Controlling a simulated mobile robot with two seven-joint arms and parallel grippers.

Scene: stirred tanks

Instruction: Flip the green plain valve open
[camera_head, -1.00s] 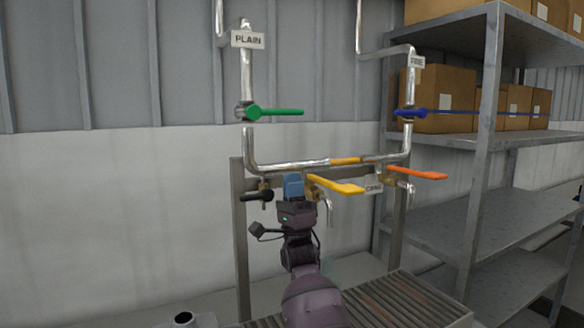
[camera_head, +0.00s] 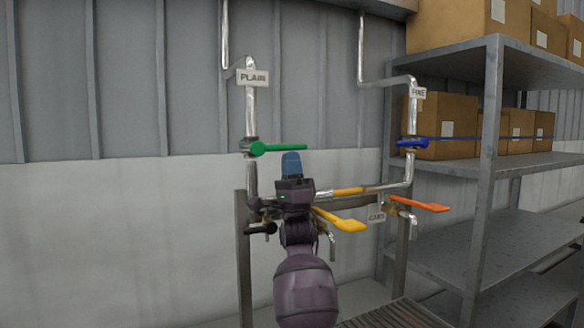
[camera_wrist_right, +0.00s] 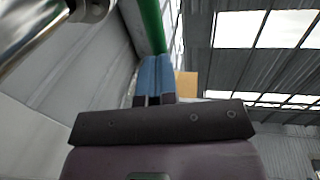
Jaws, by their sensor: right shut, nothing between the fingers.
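The green valve handle (camera_head: 280,148) sticks out level to the right from the upright pipe under the PLAIN sign (camera_head: 253,77). My right gripper (camera_head: 291,156), with blue fingers, points up just below the handle's outer half. In the right wrist view the blue fingers (camera_wrist_right: 154,75) are together with nothing between them, and the green handle (camera_wrist_right: 147,22) runs past their tips. I cannot tell whether they touch it. The gripper hides part of the cross pipe. My left gripper is in neither view.
A blue handle (camera_head: 411,143) sits on the FINE pipe at right. A metal shelf (camera_head: 488,150) with boxes stands at right. The wall left of the pipes is clear.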

